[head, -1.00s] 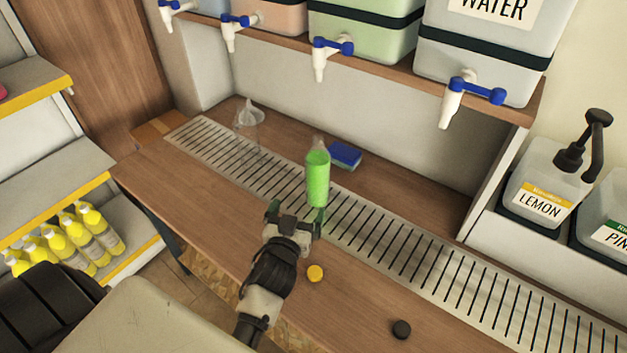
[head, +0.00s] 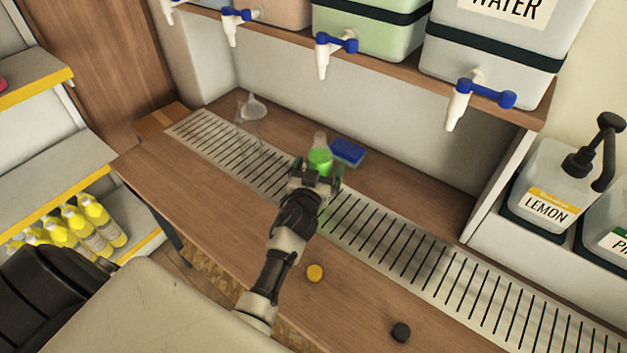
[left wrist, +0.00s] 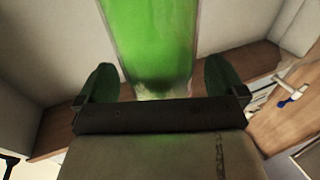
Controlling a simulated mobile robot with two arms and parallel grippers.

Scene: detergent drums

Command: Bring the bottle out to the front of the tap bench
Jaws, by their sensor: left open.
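The bottle (head: 319,160) holds bright green liquid and has a clear neck. It stands upright on the slotted drip grate of the tap bench (head: 205,215). My left gripper (head: 318,180) is at the bottle, in front of it, and hides its lower part in the head view. In the left wrist view the green bottle (left wrist: 150,40) is between the two open fingers (left wrist: 160,85), with a gap on each side. My right gripper is not in view.
A clear funnel in a clear vessel (head: 250,125) stands left of the bottle. A blue sponge (head: 347,152) lies close behind it on the right. A yellow cap (head: 315,273) and a black cap (head: 401,332) lie on the front wood. Taps (head: 322,55) hang above.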

